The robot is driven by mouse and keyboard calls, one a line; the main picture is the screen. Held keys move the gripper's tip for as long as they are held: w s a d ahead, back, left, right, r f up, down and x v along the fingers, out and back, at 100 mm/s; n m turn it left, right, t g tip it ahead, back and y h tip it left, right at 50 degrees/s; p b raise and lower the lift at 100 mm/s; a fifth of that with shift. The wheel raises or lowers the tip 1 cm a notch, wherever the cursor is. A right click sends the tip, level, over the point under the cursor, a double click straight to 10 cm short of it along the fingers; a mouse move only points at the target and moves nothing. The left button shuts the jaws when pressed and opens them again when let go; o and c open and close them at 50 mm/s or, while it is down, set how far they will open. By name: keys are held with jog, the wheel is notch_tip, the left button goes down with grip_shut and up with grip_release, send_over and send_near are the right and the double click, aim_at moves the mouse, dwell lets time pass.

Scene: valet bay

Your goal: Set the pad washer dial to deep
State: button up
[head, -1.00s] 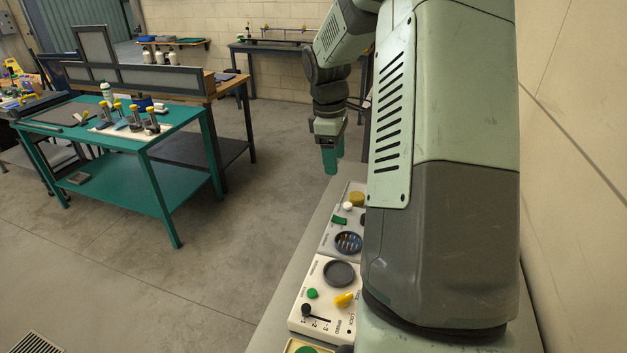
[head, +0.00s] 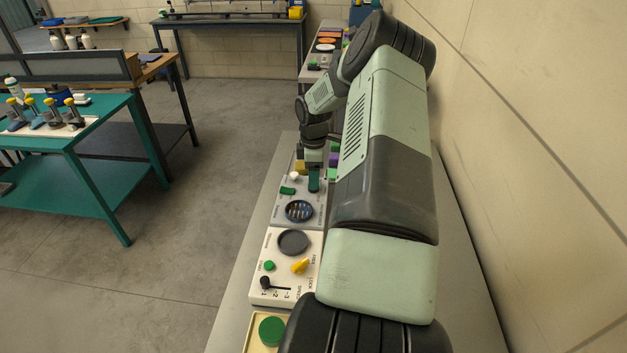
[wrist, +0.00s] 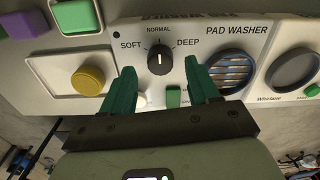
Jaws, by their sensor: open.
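The pad washer (wrist: 237,42) is a pale panel lettered PAD WASHER in the wrist view; it also shows on the bench in the head view (head: 285,213). Its dial (wrist: 159,59) is a small black knob with a white line pointing up at NORMAL. SOFT is marked to its left and DEEP to its right. My gripper (wrist: 158,66) is open, its green fingers apart in front of the panel, one on each side of the dial in the picture. I cannot tell how close they are. In the head view my gripper (head: 314,184) is low over the panel; the dial is hidden there.
The washer has a green switch (wrist: 173,97), a white button (wrist: 141,98) and a round blue grille (wrist: 230,72). A yellow knob (wrist: 88,80) is on the neighbouring unit. A wall stands right.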

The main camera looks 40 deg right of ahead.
jog(key=shift+f, duration=1.2)
jog(key=c, duration=1)
jog(key=shift+c, duration=0.2)
jog(key=shift+m, duration=0.4)
jog(key=m, duration=0.5)
jog(key=shift+m, duration=0.3)
jog(key=m, duration=0.5)
jog(key=shift+m, duration=0.3)
